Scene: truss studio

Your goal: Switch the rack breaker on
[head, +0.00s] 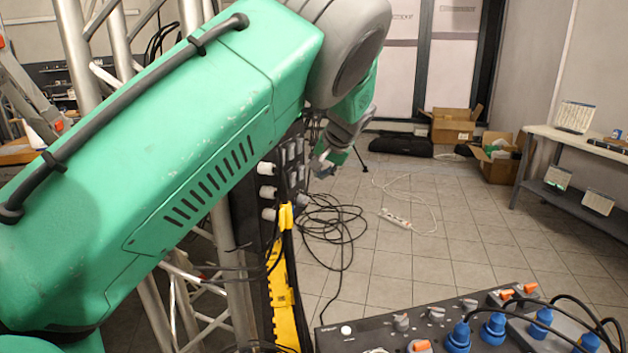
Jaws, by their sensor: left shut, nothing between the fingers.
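My green left arm crosses the view from the left. Its gripper (324,164) is small and far off, shut and empty, beside the upper right edge of a dark upright rack panel (293,163) with pale round connectors. I cannot tell whether it touches the panel. A black rack unit (375,334) lies at the bottom right, with grey knobs, orange switches (516,291) and blue plugs (493,328). I cannot tell which switch is the breaker, or its position. My arm hides part of the upright panel. My right gripper is not in view.
Metal truss (225,265) stands left of the panel, with a yellow cable ramp (285,300) at its foot. Black cables (330,225) and a white power strip (396,219) lie on the tiled floor. Boxes (455,124) and a bench (570,138) stand farther back.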

